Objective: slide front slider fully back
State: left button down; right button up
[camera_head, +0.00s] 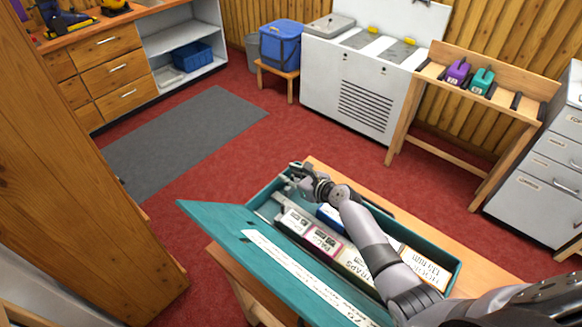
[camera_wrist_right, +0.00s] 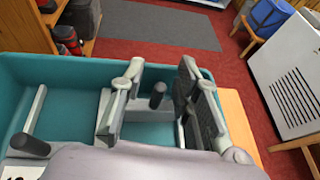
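An open teal box (camera_head: 452,268) with its lid (camera_head: 228,222) tilted toward the lower left stands on a wooden bench. My right gripper (camera_head: 302,170) is over the box's far end. In the right wrist view my right gripper (camera_wrist_right: 160,82) is open, its fingers apart on either side of a dark upright peg (camera_wrist_right: 157,96), with gaps showing. A second dark knob (camera_wrist_right: 30,145) stands on a grey slider at the left in that view. I cannot tell which is the front slider. My left gripper is not in view.
Labelled boxes or cards (camera_head: 322,243) fill the middle of the teal box, partly hidden by my right arm. Beyond are a grey mat (camera_head: 185,140), a white cabinet (camera_head: 352,85), a blue bin (camera_head: 281,45) and a wooden table (camera_head: 490,105). Red floor around them is clear.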

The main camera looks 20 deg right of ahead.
notch_tip(320, 180, up, 8)
jog(key=shift+r, duration=0.75)
jog(key=shift+d, duration=0.1)
